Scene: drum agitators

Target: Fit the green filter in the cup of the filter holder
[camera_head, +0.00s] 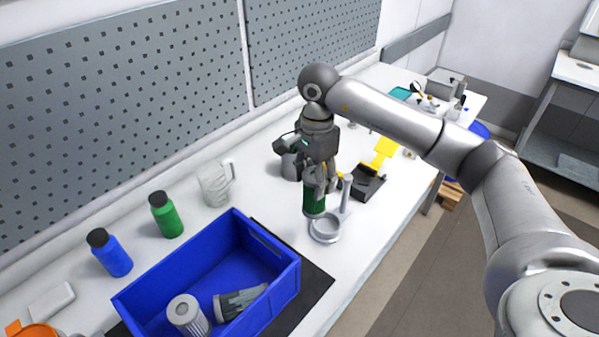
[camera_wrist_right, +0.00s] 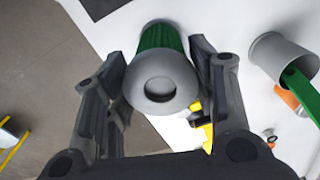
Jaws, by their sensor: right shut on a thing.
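The green filter (camera_head: 314,200) hangs roughly upright in my right gripper (camera_head: 319,180). In the wrist view the filter (camera_wrist_right: 162,72) shows its grey end cap with a dark round hole, between the two fingers of my right gripper (camera_wrist_right: 160,85), which is shut on it. The filter holder (camera_head: 325,229) is a grey ring-shaped cup with an upright post beside it, standing on the bench. The filter's lower end shows just up and left of the cup in the head view; the exact gap cannot be told. The cup looks empty. My left gripper is not in view.
A blue crate (camera_head: 270,291) with two grey filters stands at the front left. A green bottle (camera_head: 165,215), a blue bottle (camera_head: 110,254) and a clear jug (camera_head: 214,184) stand behind it. A black and yellow device (camera_head: 368,181) lies right of the holder, near the bench edge.

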